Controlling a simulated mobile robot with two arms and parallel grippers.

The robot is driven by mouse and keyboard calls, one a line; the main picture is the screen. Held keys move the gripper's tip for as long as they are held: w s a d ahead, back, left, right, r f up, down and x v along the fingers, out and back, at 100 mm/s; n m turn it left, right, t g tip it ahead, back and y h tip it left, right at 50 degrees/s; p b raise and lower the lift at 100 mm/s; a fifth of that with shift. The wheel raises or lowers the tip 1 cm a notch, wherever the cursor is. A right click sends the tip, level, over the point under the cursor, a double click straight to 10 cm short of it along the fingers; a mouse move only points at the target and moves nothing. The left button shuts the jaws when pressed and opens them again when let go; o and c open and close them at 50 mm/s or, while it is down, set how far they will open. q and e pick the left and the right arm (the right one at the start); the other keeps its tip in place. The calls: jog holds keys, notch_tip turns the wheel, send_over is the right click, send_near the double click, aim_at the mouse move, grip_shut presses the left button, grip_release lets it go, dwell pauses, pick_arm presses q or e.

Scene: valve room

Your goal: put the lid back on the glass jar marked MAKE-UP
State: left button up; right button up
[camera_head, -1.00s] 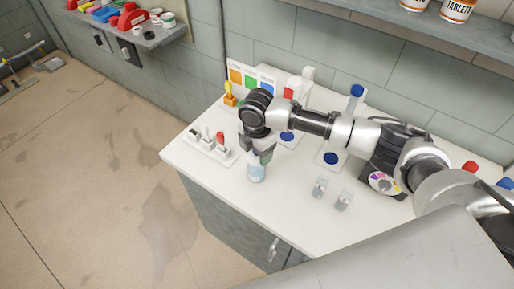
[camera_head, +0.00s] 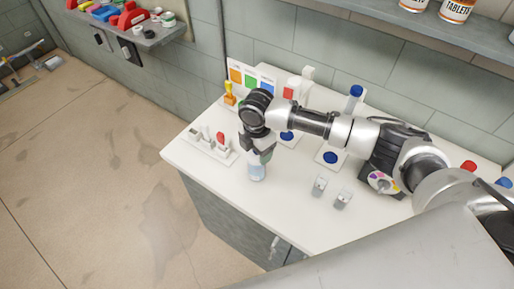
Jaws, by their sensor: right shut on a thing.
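A small glass jar (camera_head: 256,173) with pale blue contents stands upright on the white worktop near its front left edge. Any marking on it is too small to read. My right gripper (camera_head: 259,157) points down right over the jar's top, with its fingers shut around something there. The thing in the fingers is mostly hidden; it seems to be the lid, at or just above the jar's mouth. I cannot tell whether lid and jar touch. My left gripper is not in view.
Two small clear containers (camera_head: 319,186) (camera_head: 342,199) stand to the right on the worktop (camera_head: 282,220). A white rack with small levers (camera_head: 208,145) lies to the left. Blue-marked stands (camera_head: 330,158) and colour cards (camera_head: 250,80) are behind. The worktop's front is clear.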

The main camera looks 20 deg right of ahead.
jog(key=o, duration=1.1)
jog(key=shift+c, duration=0.2)
jog(key=shift+o, duration=0.4)
jog(key=shift+r, duration=0.1)
jog(key=shift+r+p, duration=2.4)
jog(key=shift+p, duration=0.05)
jog(key=shift+r, duration=1)
